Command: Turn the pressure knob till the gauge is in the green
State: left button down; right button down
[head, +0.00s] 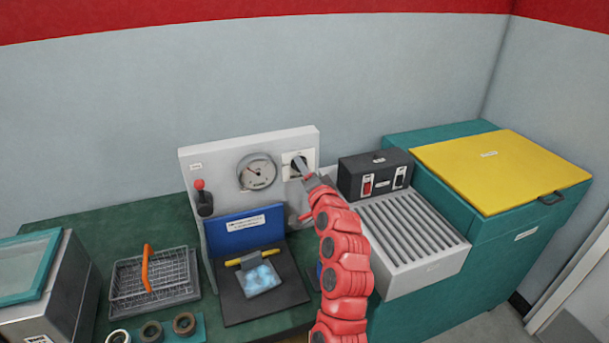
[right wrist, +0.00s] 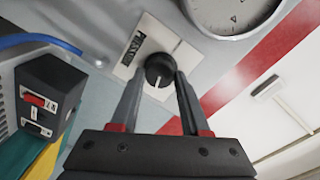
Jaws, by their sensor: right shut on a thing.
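The pressure knob (right wrist: 160,68) is black and round with a white pointer line, on a pale plate (right wrist: 185,58) of the grey panel. My right gripper (right wrist: 158,82) is shut on the knob, one finger on each side, as the right wrist view shows. In the head view my right gripper (head: 303,168) reaches the panel and hides most of the knob. The round gauge (head: 257,171) is on the panel just left of the knob; its needle and coloured zones are too small to read. Its lower part also shows in the right wrist view (right wrist: 235,12). My left gripper is not in view.
A red-knobbed lever (head: 202,195) is on the panel's left side. Below are a blue-lidded press (head: 240,226) with a pouch, and a wire basket (head: 150,285).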

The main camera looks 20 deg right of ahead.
jog(key=shift+f+n, duration=0.15)
jog(key=shift+n, duration=0.25)
jog(key=shift+c, duration=1.9)
grip_release()
jog(key=s+p, duration=0.2)
jog(key=s, duration=0.3)
jog(key=s+p, duration=0.3)
jog(key=s, duration=0.2)
jog(key=s+r+p, duration=0.1)
jog(key=s+p, duration=0.1)
jog(key=s, duration=0.3)
jog(key=shift+s+p, duration=0.25)
jog(key=shift+p, duration=0.15)
jog(key=shift+s+f+p, duration=0.15)
jog(key=shift+s+p, duration=0.35)
jog(key=shift+s, duration=0.45)
